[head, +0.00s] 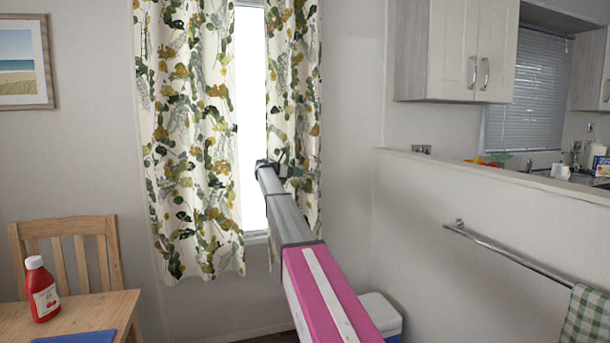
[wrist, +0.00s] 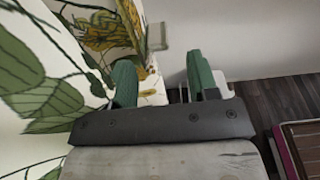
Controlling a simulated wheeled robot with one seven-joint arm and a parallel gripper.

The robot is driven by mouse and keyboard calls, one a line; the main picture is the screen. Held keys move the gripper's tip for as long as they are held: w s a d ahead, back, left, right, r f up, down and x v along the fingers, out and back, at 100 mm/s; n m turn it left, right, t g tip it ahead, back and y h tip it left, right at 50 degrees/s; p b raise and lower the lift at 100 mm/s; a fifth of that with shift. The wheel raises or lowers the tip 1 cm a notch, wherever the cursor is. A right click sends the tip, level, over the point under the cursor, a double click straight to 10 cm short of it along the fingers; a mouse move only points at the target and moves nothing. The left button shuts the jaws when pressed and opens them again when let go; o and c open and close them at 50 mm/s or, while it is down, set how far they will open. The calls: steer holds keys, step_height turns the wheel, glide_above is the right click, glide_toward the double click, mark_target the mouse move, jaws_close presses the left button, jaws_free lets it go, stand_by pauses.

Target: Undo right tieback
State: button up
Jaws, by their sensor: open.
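The right curtain (head: 296,100), white with green and yellow leaves, hangs beside the bright window in the head view. My gripper (head: 283,170) is at this curtain, about halfway down it. In the wrist view my gripper (wrist: 162,82) is open, with two green fingers apart. Leaf-patterned curtain cloth (wrist: 85,40) fills the left side there and reaches the left finger. Some cloth shows beside that finger, in the gap; I cannot tell whether it touches. A small pale grey block (wrist: 177,37) shows beyond the fingers; I cannot tell what it is. I cannot make out a tieback band for certain.
A white and blue box (head: 380,312) stands low beside my arm. A half wall (head: 470,200) with a towel rail (head: 510,253) is at right. A chair (head: 70,250) and table (head: 90,312) stand at left.

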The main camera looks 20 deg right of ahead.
steer(key=shift+s+a+r, duration=0.1)
steer(key=shift+a+r, duration=0.1)
steer(key=shift+a, duration=0.95)
steer(key=shift+a+r, duration=0.2)
steer(key=shift+a, duration=0.9)
steer(key=s+a+f+m+t+y, duration=0.1)
steer(key=s+a+f+m+y, duration=0.25)
steer(key=s+f, duration=1.2)
steer(key=s+a+f+m+y, duration=0.2)
steer(key=s+f+m+y, duration=0.25)
steer(key=s+f, duration=1.05)
steer(key=s+a+f+m+y, duration=0.2)
steer(key=s+f, duration=0.3)
steer(key=s, duration=0.3)
steer(key=s+a+f+m+y, duration=0.3)
steer(key=s+f, duration=0.3)
steer(key=s, duration=0.3)
steer(key=s+a+f+m+g+y, duration=0.1)
steer(key=s+a+f+m+y, duration=0.2)
steer(key=s, duration=0.6)
step_height(320, 180, down, 3)
steer(key=shift+s+a+f+m, duration=0.1)
steer(key=shift+s+a+m, duration=0.15)
steer(key=shift+a+m, duration=0.8)
